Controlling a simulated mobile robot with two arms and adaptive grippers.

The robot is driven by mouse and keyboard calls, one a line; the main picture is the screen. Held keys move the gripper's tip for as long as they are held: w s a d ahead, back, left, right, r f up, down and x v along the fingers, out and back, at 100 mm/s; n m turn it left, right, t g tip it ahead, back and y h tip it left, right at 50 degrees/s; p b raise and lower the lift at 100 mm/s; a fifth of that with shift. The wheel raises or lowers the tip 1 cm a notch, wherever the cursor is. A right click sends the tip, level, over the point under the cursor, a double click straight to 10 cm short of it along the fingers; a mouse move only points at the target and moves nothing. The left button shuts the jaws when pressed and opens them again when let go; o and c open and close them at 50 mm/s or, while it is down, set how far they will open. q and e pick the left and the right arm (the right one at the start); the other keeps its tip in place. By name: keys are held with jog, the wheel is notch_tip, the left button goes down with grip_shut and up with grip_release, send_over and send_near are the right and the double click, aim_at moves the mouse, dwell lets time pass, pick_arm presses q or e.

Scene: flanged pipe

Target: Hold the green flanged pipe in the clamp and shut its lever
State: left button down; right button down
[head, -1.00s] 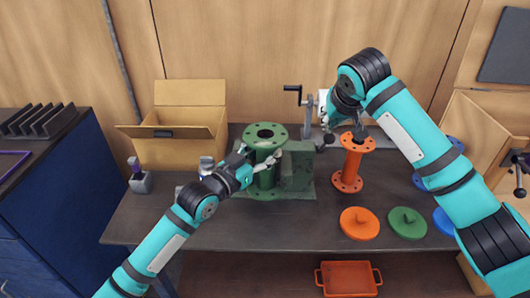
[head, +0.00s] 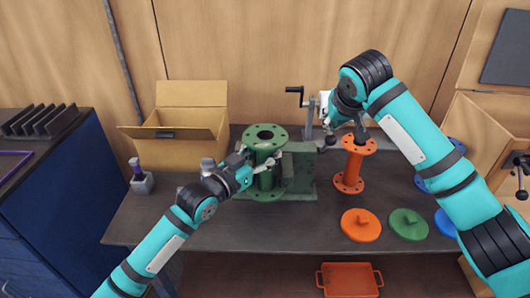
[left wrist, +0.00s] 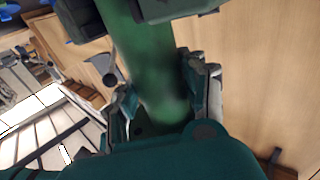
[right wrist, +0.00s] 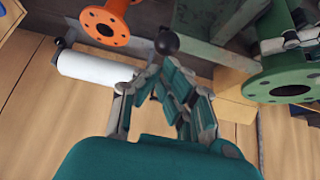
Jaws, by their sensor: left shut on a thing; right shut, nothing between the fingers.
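The green flanged pipe (head: 265,134) stands upright at the left side of the green clamp (head: 299,166). My left gripper (head: 262,163) is shut on the pipe's body below the top flange, and the left wrist view shows its fingers on both sides of the pipe (left wrist: 150,60). The clamp's lever ends in a black knob (head: 330,141), which also shows in the right wrist view (right wrist: 167,42). My right gripper (right wrist: 168,80) is shut and empty close to this knob; I cannot tell whether they touch. The pipe's contact with the clamp jaws is partly hidden.
An orange flanged pipe (head: 350,165) stands right of the clamp. Orange (head: 360,226) and green (head: 407,225) lids lie at the table's front right. An open cardboard box (head: 180,145) stands back left. The table front centre is clear.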

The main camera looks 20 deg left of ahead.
pick_arm(q)
jog(key=shift+r, duration=0.15)
pick_arm(e)
jog(key=shift+s+f, duration=0.2)
jog(key=shift+f, duration=0.4)
